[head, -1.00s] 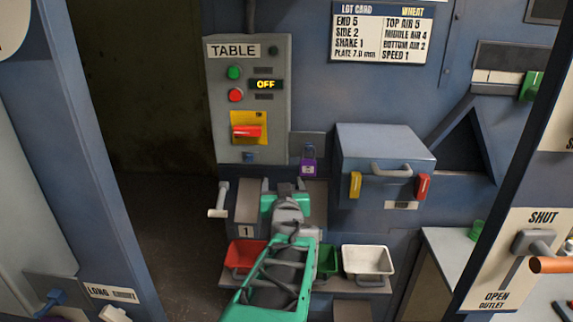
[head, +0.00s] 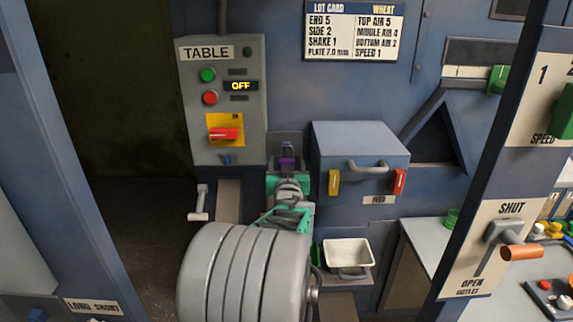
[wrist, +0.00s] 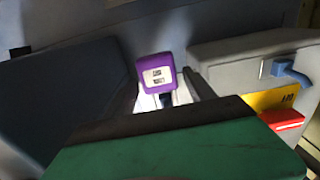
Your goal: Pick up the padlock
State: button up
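The purple padlock (head: 287,162) hangs at a small plate on the blue wall, between the TABLE panel and the blue feed box. My green and grey gripper (head: 288,172) is right in front of it and hides its lower part. In the wrist view the padlock (wrist: 157,75) shows purple with a pale label, upside down in the picture. Dark fingers of my gripper (wrist: 164,95) show on both sides of it, apart, with light gaps between. I cannot tell whether they touch it.
The TABLE panel (head: 222,130) with a red switch (head: 224,134) is left of the padlock. The feed box (head: 360,150) with a handle, yellow and red tabs is close on the right. A white tray (head: 347,252) is below. An outlet lever (head: 520,252) stands at right.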

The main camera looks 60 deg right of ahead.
grip_shut()
dwell(0.5)
jog(key=shift+r, duration=0.1)
